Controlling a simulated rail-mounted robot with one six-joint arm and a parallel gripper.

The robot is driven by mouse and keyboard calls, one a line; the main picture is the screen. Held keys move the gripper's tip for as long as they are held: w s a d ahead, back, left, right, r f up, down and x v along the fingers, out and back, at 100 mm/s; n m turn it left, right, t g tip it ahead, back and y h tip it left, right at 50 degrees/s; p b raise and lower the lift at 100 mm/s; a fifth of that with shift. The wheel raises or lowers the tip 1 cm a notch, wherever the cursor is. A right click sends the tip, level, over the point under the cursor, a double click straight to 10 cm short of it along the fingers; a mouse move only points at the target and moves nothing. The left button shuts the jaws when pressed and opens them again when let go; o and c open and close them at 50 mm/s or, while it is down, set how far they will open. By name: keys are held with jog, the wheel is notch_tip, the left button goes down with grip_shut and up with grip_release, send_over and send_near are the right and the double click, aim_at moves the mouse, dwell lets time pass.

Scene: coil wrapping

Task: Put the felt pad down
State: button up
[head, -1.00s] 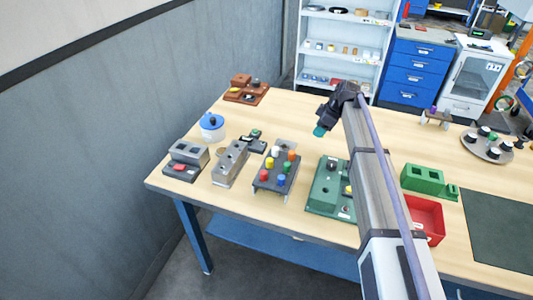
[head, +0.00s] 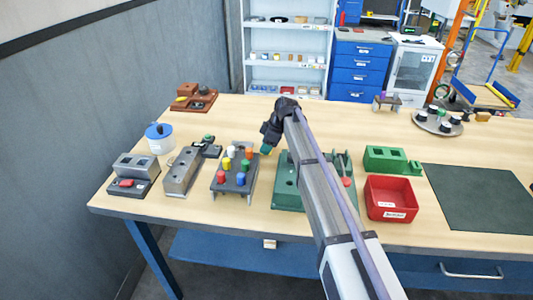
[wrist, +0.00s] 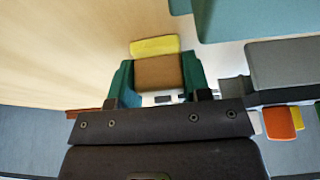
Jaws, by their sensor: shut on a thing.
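My gripper (head: 266,144) is above the table, near the far right corner of the rack of coloured pegs. In the wrist view its two teal fingers (wrist: 160,82) are shut on a small brown block with a yellow end. This appears to be the felt pad (wrist: 158,70); its material cannot be told. The pad is too small to make out in the head view. It is held clear of the pale wooden tabletop (wrist: 60,60).
The peg rack (head: 222,183) stands left of the gripper and a green fixture (head: 286,192) right of it, partly behind my arm. A red bin (head: 391,213), green block (head: 385,158) and dark mat (head: 480,190) lie further right. The table's back middle is clear.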

jog(key=shift+r, duration=0.2)
jog(key=shift+f, duration=0.2)
jog(key=o, duration=1)
jog(key=shift+r, duration=0.1)
jog(key=shift+r+p, duration=0.3)
jog(key=shift+p, duration=0.15)
jog(key=p+v, duration=1)
jog(key=v, duration=0.1)
jog(key=shift+d+r+p, duration=0.15)
jog(key=shift+r+p, duration=0.1)
jog(key=shift+p, duration=0.05)
